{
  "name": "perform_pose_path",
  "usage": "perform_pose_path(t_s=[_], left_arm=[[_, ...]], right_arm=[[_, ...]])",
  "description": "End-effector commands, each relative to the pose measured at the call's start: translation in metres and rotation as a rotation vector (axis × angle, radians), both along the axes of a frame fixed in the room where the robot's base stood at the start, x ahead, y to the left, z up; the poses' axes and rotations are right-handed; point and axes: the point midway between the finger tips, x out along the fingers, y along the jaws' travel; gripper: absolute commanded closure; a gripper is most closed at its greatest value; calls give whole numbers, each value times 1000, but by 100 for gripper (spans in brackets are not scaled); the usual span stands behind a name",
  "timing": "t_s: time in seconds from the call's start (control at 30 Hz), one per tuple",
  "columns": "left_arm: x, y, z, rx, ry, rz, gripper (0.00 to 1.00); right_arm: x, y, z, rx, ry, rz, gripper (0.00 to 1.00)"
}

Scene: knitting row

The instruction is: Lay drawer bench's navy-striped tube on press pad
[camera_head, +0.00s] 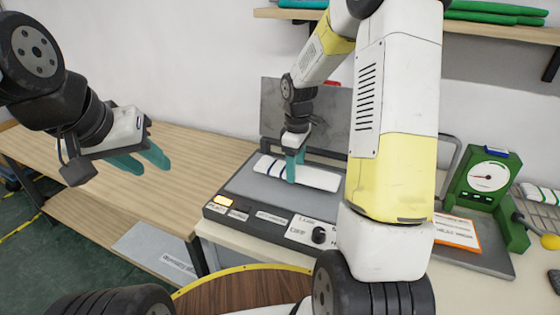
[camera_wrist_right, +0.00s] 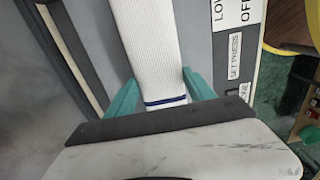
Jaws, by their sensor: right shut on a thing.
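The white knitted tube (camera_head: 318,177) with navy stripes near one end lies along the grey press pad (camera_head: 245,182) in the head view. In the right wrist view, the tube (camera_wrist_right: 150,45) runs away from me, its navy stripe between my fingers. My right gripper (camera_head: 293,168) points down at the tube's left part and is shut on it. Its teal fingers flank the tube in the right wrist view (camera_wrist_right: 162,92). My left gripper (camera_head: 142,162) is empty above the wooden bench, its fingers apart. My right arm hides part of the press.
The press's grey upper plate (camera_head: 272,112) stands raised behind the pad. A control panel (camera_head: 268,216) with a lit orange button runs along its front. A green gauge stand (camera_head: 487,190) is at right. The wooden bench (camera_head: 190,160) at left has clear room.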

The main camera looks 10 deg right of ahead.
Motion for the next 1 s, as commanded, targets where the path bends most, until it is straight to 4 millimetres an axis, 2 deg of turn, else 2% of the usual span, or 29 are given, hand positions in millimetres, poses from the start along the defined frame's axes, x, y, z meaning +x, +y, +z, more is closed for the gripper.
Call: perform_pose_path(t_s=[0.1,0.33,0.57,0.93,0.97,1.0], left_arm=[[0,0,0,0,0,0,64],[0,0,0,0,0,0,64],[0,0,0,0,0,0,64],[0,0,0,0,0,0,64],[0,0,0,0,0,0,64],[0,0,0,0,0,0,64]], right_arm=[[16,8,-2,0,0,1,75],[31,16,-3,0,0,2,75],[29,15,-37,0,2,0,75],[29,14,-42,0,1,0,75],[29,14,-41,-1,1,0,34],[29,14,-41,-1,1,0,26]])
